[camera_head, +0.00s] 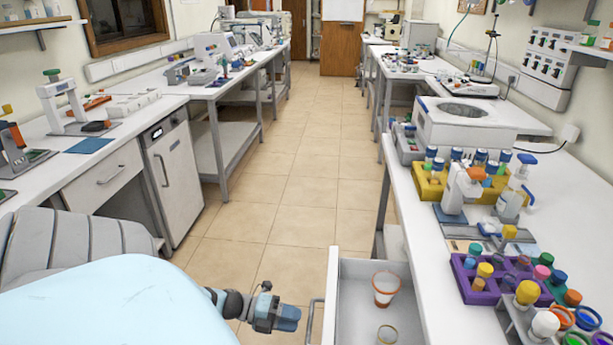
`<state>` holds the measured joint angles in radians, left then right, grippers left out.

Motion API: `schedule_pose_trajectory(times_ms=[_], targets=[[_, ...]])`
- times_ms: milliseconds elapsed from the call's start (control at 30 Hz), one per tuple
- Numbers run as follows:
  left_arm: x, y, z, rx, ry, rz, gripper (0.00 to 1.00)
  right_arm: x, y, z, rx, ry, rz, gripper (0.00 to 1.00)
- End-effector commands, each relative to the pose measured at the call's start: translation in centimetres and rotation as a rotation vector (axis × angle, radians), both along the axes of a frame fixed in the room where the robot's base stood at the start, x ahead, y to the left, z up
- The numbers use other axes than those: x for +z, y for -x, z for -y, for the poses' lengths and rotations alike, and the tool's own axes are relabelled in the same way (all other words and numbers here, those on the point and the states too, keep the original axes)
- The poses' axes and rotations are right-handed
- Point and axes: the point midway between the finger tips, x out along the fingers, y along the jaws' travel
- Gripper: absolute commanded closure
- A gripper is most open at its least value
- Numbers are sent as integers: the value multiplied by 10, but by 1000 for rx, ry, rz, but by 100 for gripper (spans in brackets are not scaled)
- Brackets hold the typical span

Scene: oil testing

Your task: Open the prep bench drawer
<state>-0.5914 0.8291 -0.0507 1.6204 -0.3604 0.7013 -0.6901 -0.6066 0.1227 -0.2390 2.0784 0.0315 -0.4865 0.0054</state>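The prep bench drawer (331,295) stands pulled out from the right bench at the bottom centre of the head view, with its inside showing. Its handle (312,322) is a thin grey bar on the left face of the drawer front. A clear cup with orange bands (386,289) and a small round glass vessel (387,335) are inside the drawer. My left gripper (288,319) is just left of the handle, apart from it by a small gap. Its dark blue fingers are seen end-on, so its opening is unclear. My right gripper is not in view.
The right bench (438,265) carries a purple rack (497,288), a yellow rack (438,186) and several capped bottles. A shut drawer (103,180) is in the left bench. A grey ribbed chair (75,242) stands at the left. The tiled aisle floor (300,190) is clear.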

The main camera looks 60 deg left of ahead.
Motion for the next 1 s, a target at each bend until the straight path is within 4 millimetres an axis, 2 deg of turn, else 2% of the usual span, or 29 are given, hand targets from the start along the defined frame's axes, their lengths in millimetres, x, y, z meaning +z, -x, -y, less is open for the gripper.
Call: schedule_pose_trajectory(times_ms=[33,200,400,567,1000], targets=[[3,11,-8,1,-1,-4,61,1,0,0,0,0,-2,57],[10,38,-33,1,-1,-4,61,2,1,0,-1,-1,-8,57],[16,58,-52,1,0,-1,61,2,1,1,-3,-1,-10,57],[18,64,-57,0,-1,1,61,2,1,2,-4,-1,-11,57],[18,64,-58,0,-1,1,61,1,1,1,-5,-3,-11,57]])
